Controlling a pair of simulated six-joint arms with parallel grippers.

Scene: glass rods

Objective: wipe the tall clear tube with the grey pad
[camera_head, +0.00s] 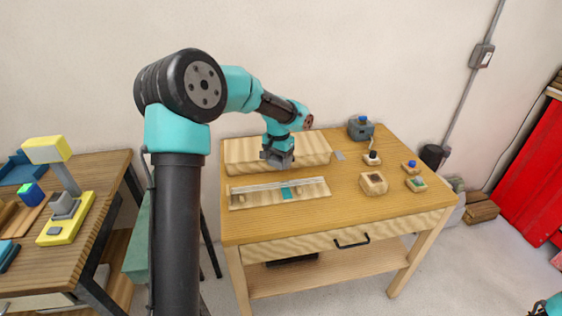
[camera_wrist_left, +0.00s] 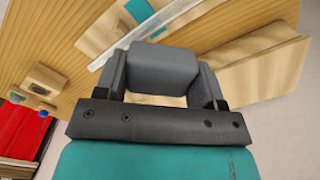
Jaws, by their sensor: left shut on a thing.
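The clear tube (camera_head: 258,187) lies flat along a pale wooden holder (camera_head: 310,192) on the table; part of it also shows as a pale see-through strip in the left wrist view (camera_wrist_left: 160,22). My left gripper (camera_head: 277,161) is above the table, just behind the tube, near the front of a long pale wooden block. In the left wrist view its fingers (camera_wrist_left: 162,82) are shut on the grey pad (camera_wrist_left: 163,65), a smooth block filling the space between them. The pad appears apart from the tube. My right gripper does not show.
The long pale wooden block (camera_head: 310,148) stands at the back of the table. To the right are a grey container (camera_head: 360,130), a wooden block (camera_head: 373,183) and small blocks with coloured tops (camera_head: 410,166). Bare tabletop (camera_head: 345,215) lies in front of the holder.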

